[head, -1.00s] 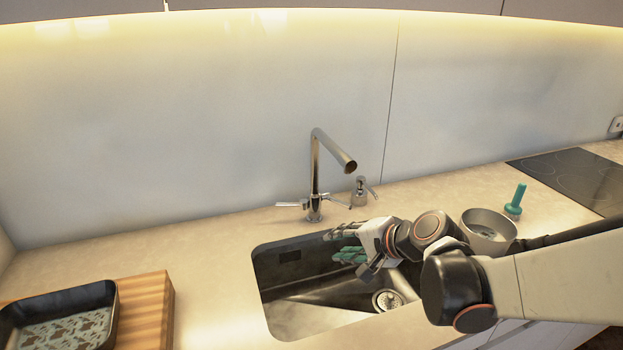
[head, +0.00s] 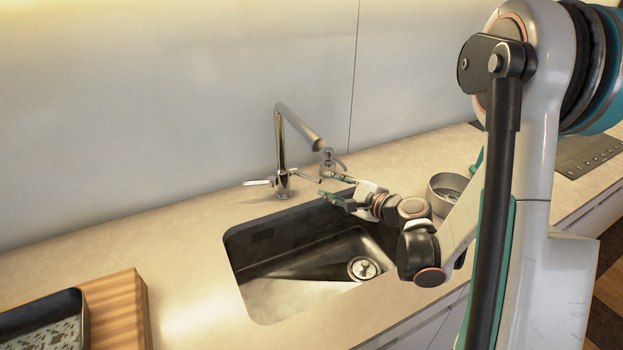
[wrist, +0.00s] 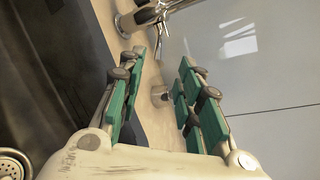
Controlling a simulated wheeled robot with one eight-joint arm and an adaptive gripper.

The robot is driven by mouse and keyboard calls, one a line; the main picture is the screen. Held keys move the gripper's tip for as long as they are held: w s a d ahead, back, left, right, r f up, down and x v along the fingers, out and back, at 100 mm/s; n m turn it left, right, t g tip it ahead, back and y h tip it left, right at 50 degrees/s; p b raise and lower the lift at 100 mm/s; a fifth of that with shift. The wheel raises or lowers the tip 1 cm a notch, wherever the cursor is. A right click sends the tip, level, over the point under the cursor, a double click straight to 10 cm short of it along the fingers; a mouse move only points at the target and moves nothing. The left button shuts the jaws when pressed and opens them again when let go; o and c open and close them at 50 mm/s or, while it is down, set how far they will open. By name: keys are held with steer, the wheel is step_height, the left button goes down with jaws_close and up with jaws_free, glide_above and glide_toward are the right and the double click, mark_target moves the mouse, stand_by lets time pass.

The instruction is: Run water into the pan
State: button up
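A chrome faucet (head: 280,150) stands behind the sink, with its spout angled right and a lever on each side of its base. Its base and a lever also show in the wrist view (wrist: 126,23). My gripper (head: 325,186) is open and empty, beside the right lever (head: 305,176) and in front of the soap dispenser (head: 328,168); contact cannot be told. Its spread green-padded fingers show in the wrist view (wrist: 163,62). The sink (head: 290,292) holds no pan. A round grey pan (head: 436,203) stands right of it, partly behind my arm. No water stream shows.
A dark rectangular tray (head: 75,312) sits on a wooden board (head: 125,310) at the left. A cooktop (head: 585,152) lies at the far right. The counter left of the sink (head: 190,260) is clear. The wall (head: 180,110) is close behind the faucet.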

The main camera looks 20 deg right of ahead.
mark_target(312, 177)
steer(key=b+x, duration=0.1)
steer(key=x, duration=0.8)
steer(key=shift+w+a+b, duration=0.1)
steer(key=shift+a+b, duration=0.05)
steer(key=shift+b, duration=0.25)
jaws_close()
